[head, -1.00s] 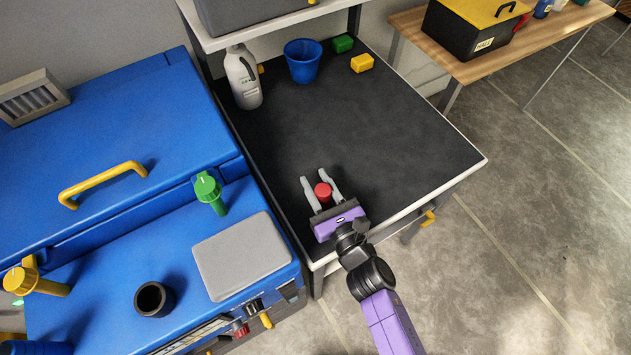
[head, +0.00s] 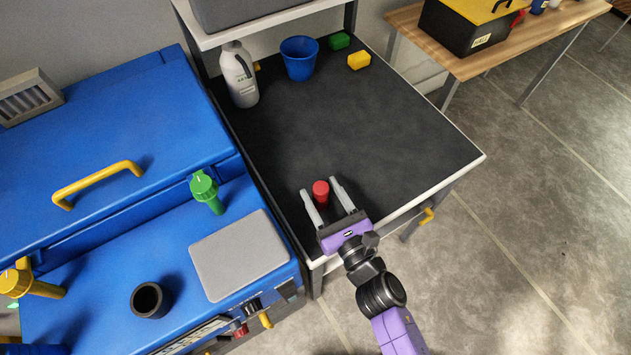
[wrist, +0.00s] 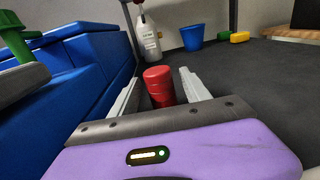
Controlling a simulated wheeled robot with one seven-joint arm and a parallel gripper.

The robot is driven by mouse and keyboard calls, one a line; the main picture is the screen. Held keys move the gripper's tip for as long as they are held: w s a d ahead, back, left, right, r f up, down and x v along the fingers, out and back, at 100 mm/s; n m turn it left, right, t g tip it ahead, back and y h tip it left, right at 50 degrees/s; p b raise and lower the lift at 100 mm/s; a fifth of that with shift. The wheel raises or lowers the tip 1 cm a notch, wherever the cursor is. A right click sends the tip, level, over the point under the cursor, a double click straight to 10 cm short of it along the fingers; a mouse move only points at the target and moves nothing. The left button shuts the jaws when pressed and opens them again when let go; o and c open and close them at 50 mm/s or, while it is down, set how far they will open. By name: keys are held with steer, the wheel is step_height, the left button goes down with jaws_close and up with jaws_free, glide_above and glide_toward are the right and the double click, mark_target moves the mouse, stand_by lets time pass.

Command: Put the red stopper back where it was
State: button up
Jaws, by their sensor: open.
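The red stopper (head: 320,191) stands upright on the black table top (head: 345,125), near its front left corner. My gripper (head: 325,194) is open, low over the table, with one finger on each side of the stopper. In the wrist view the stopper (wrist: 159,86) is between the two grey fingers, and its lower end is hidden behind the gripper body. I cannot tell whether a finger touches it.
The blue machine (head: 110,120) with a yellow handle (head: 98,184) and a grey plate (head: 240,256) borders the table on the left. A grey bottle (head: 240,75), blue bucket (head: 299,58), green block (head: 339,40) and yellow block (head: 359,60) stand at the back. The table's middle is clear.

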steer(key=b+v, duration=0.1)
steer(key=v, duration=0.7)
steer(key=shift+s, duration=0.15)
steer(key=shift+s+d+m, duration=0.25)
steer(key=shift+d+m, duration=0.05)
steer(key=shift+m, duration=0.1)
steer(key=s+d+r+n+h, duration=0.4)
steer(key=s+d+r+n, duration=0.2)
steer(key=s+n, duration=0.6)
steer(key=s+d+r+n+h, duration=0.5)
steer(key=s+d+n, duration=0.4)
steer(key=n, duration=0.9)
steer(key=shift+s+d+r+n+g, duration=0.3)
steer(key=shift+s+r+n+g, duration=0.1)
steer(key=shift+s, duration=1.05)
